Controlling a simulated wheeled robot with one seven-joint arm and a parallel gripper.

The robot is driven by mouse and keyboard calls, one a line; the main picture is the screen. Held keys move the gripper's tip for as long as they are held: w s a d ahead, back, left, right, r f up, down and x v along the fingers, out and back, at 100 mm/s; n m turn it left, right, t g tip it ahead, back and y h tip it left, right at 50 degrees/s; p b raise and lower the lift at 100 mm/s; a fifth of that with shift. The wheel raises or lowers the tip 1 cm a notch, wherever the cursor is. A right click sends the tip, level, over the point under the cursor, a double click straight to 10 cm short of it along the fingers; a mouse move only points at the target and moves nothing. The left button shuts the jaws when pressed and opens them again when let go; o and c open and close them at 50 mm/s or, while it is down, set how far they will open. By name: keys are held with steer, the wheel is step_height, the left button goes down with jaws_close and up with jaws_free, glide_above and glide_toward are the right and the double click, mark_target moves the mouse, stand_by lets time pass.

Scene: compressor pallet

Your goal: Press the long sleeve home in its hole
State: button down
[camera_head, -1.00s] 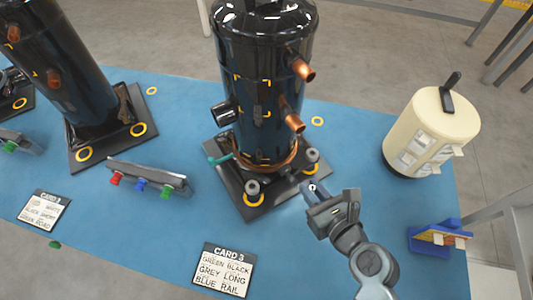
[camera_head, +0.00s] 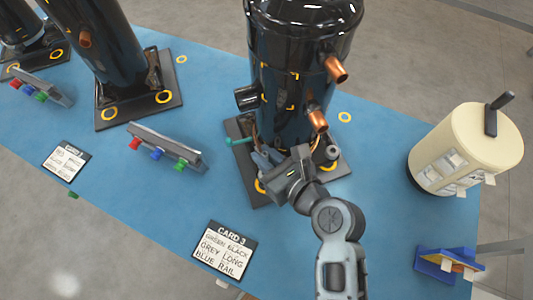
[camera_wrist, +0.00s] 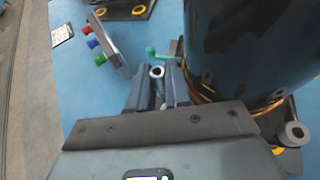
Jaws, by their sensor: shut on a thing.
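The held long sleeve (camera_wrist: 157,72) is a grey tube with a dark bore, seen end-on in the wrist view. My gripper (camera_wrist: 155,86) is shut on it, one finger on each side. In the head view my gripper (camera_head: 265,162) is over the front-left corner of the black compressor's base plate (camera_head: 240,181). It hides the sleeve there, and how deep the sleeve sits cannot be told. A second grey sleeve (camera_head: 332,152) stands at the plate's right corner; it also shows in the wrist view (camera_wrist: 293,134).
The black compressor (camera_head: 300,75) with copper stubs (camera_head: 336,69) stands close behind my gripper. A teal piece (camera_head: 239,141) is left of it. A rail with coloured plugs (camera_head: 168,147), card 3 (camera_head: 224,250) and a cream tank (camera_head: 467,145) stand apart on the blue pallet.

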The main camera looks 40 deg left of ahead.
steer(key=shift+f+b, duration=1.75)
steer(key=shift+f, duration=1.15)
steer(key=shift+p, duration=1)
steer(key=shift+f+b, duration=0.75)
steer(key=shift+f, duration=0.3)
steer(key=c, duration=1)
jaws_free()
steer(key=shift+d, duration=0.15)
steer(key=shift+v, duration=3.8)
